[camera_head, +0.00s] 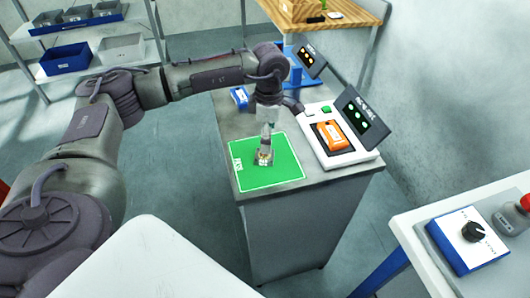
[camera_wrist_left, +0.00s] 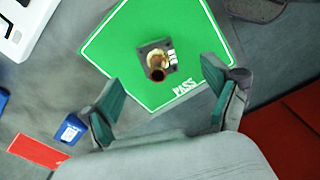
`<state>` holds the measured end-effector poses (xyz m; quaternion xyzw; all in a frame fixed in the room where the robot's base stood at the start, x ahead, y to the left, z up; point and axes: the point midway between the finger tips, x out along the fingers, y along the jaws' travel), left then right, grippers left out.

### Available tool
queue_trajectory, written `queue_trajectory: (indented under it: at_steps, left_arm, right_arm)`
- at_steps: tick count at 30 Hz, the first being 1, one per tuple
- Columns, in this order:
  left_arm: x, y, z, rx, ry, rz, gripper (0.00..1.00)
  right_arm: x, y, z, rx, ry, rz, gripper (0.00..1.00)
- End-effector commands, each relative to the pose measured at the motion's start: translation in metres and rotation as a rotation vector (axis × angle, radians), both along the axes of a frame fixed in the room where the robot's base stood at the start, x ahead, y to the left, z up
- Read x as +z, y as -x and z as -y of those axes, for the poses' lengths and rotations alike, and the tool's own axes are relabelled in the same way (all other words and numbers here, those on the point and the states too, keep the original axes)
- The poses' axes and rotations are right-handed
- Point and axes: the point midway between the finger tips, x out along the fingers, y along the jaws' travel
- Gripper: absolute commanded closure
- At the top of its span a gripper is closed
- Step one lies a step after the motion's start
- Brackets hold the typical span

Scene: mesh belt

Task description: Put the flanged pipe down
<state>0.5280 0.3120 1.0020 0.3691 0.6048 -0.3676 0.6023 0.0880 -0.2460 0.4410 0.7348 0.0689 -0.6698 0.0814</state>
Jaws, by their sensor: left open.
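The flanged pipe (camera_wrist_left: 157,62) stands on the green mat (camera_wrist_left: 120,45) marked PASS. It has a grey square flange and a brass-brown tube. In the head view the pipe (camera_head: 263,160) sits near the mat's middle, partly hidden by my gripper. My left gripper (camera_wrist_left: 163,85) is open, with its two green-padded fingers apart on either side of the pipe and not visibly touching it. In the head view the left gripper (camera_head: 265,148) points down over the green mat (camera_head: 270,178). My right gripper is not in view.
On the same grey table (camera_head: 228,125), a white scale-like device (camera_head: 315,143) holds an orange item (camera_head: 333,137), with a dark display (camera_head: 362,115) beside it. A small blue item (camera_head: 239,96) lies behind the mat. Another bench with a knob box (camera_head: 468,240) stands at right.

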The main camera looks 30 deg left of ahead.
Motion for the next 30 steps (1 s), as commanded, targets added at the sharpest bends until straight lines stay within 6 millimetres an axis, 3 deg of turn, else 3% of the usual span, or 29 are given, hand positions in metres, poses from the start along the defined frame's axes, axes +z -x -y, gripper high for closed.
queue_trajectory:
  at_steps: [8, 18, 26, 30]
  left_arm:
    - [-0.022, 0.0, -0.002, 0.0, 0.001, 0.0, 0.12]
    - [-0.066, -0.001, -0.011, -0.002, 0.002, 0.0, 0.12]
    - [-0.07, -0.001, -0.011, -0.003, 0.002, 0.002, 0.12]
    - [-0.07, -0.001, -0.011, -0.002, 0.002, 0.002, 0.34]
  right_arm:
    - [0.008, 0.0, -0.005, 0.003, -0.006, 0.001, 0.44]
    - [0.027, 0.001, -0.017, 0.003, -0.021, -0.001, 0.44]
    - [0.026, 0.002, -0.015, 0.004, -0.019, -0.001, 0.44]
    - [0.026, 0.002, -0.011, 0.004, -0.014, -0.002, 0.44]
